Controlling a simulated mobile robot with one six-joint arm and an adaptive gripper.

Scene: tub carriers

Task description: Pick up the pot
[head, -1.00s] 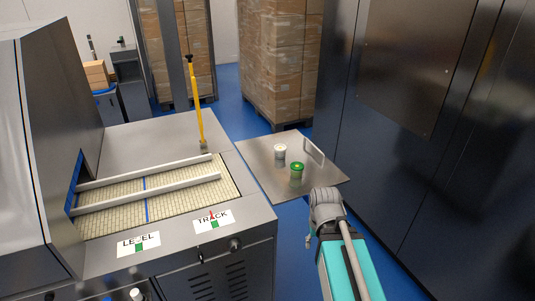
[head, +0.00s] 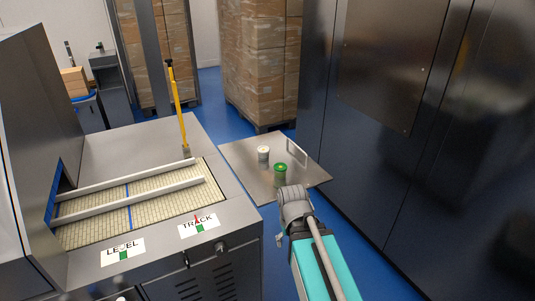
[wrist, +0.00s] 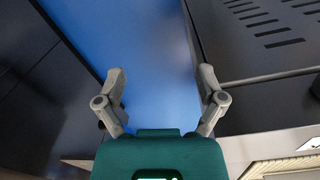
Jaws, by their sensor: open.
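Two small pots stand upright on a grey metal side table (head: 246,181) in the head view. One pot is white (head: 263,154); the other has a green top (head: 281,173) and stands nearer to me, a little to the right. The task does not say which pot is meant. My gripper shows in the wrist view (wrist: 162,85), with its two fingers spread wide and nothing between them. Blue floor lies beyond the fingers, and no pot shows in that view. In the head view my arm is in front of the table's near edge, and the fingers are not clearly seen.
A machine with a mesh belt (head: 140,200) and two white rails stands left of the table. A dark metal cabinet (head: 390,110) closes the right side. Stacked cartons (head: 260,65) stand behind. Blue floor is free between.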

